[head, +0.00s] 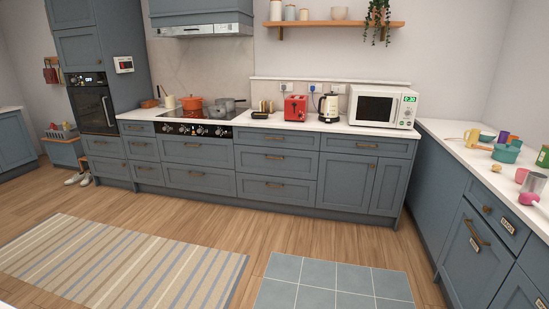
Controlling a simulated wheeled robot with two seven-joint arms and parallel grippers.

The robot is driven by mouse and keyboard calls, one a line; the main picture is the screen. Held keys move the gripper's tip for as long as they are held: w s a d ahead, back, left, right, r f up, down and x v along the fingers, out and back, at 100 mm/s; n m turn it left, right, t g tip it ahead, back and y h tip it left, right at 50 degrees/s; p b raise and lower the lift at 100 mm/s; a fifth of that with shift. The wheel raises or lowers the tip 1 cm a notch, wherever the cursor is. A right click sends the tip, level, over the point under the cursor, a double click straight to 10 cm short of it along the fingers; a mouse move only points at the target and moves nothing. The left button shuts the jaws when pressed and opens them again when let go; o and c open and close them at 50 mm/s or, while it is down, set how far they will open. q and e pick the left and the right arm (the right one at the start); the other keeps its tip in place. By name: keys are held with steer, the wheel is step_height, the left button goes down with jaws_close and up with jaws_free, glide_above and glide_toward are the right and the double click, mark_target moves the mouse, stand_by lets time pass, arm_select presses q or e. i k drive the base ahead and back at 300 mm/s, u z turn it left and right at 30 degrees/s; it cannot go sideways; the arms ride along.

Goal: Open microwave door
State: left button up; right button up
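A white microwave (381,106) stands on the white back counter, near its right end. Its dark door window (374,107) faces me and the door looks shut. A control panel with a green display (409,99) is on the right side of its front. A door handle cannot be made out clearly. Neither of my grippers shows in the head view.
The right counter (455,140) holds several cups and pots. Wooden floor lies open before the cabinets, with a striped rug (120,265) and a blue tiled mat (335,285).

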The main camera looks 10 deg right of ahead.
mark_target(368, 108)
steer(key=z, duration=0.3)
steer(key=i, duration=2.3)
steer(key=z, duration=1.45)
steer(key=i, duration=2)
steer(key=z, duration=0.8)
